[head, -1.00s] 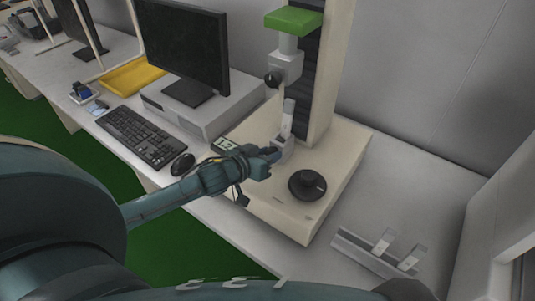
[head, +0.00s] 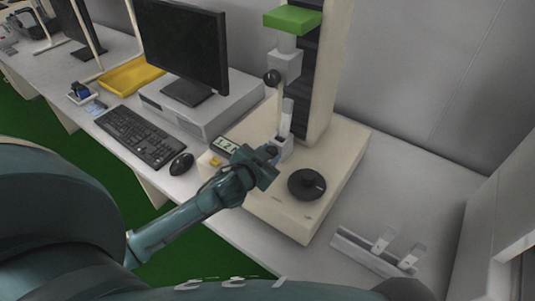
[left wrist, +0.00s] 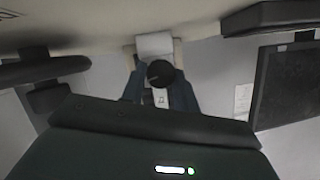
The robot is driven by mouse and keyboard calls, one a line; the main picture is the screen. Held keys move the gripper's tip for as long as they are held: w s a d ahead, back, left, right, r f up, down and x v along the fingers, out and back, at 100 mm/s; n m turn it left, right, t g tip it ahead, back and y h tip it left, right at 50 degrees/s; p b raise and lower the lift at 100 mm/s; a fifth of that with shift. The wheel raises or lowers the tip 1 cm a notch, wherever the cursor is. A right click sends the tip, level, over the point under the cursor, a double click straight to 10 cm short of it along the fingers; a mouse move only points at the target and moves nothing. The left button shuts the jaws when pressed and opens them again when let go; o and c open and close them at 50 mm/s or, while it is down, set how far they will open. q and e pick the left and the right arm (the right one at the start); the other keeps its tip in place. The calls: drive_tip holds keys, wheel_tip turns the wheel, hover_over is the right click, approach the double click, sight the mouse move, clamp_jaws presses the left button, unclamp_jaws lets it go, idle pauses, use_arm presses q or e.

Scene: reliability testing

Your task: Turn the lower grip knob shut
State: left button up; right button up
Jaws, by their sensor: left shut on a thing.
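The lower grip (head: 284,146) is a pale block low on the testing machine's column. Its dark round knob (left wrist: 160,73) shows in the left wrist view between my left gripper's two fingers. My left gripper (head: 268,154) is shut on this knob; in the left wrist view the fingers (left wrist: 160,92) lie on both sides of it. In the head view the gripper mostly hides the knob. The upper grip (head: 285,66) has a black knob (head: 271,77). A pale upright strip (head: 287,113) stands above the lower grip. My right gripper is not in view.
A black dial (head: 307,185) sits on the machine base (head: 288,222), right of my gripper. A small display (head: 226,145) and a yellow button are to the left. A mouse (head: 181,164), keyboard (head: 141,136) and monitor (head: 184,45) stand further left. A metal rack (head: 365,254) lies at the right.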

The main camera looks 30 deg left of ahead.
use_arm(q)
drive_tip(key=m+y, duration=0.1)
drive_tip(key=m+y+b, duration=0.1)
drive_tip(key=m, duration=0.1)
drive_tip(key=shift+d+f+t, duration=0.15)
drive_tip(key=shift+f+t, duration=0.05)
drive_tip(key=shift+t, duration=0.2)
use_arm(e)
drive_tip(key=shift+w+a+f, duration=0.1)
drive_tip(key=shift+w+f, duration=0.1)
use_arm(q)
drive_tip(key=shift+m+y+b, duration=0.3)
drive_tip(key=shift+m+b, duration=0.4)
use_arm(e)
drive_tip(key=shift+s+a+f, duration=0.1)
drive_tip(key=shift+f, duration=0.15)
use_arm(q)
drive_tip(key=shift+d+m+t, duration=0.1)
drive_tip(key=shift+m+t, duration=0.2)
drive_tip(key=shift+t, duration=0.1)
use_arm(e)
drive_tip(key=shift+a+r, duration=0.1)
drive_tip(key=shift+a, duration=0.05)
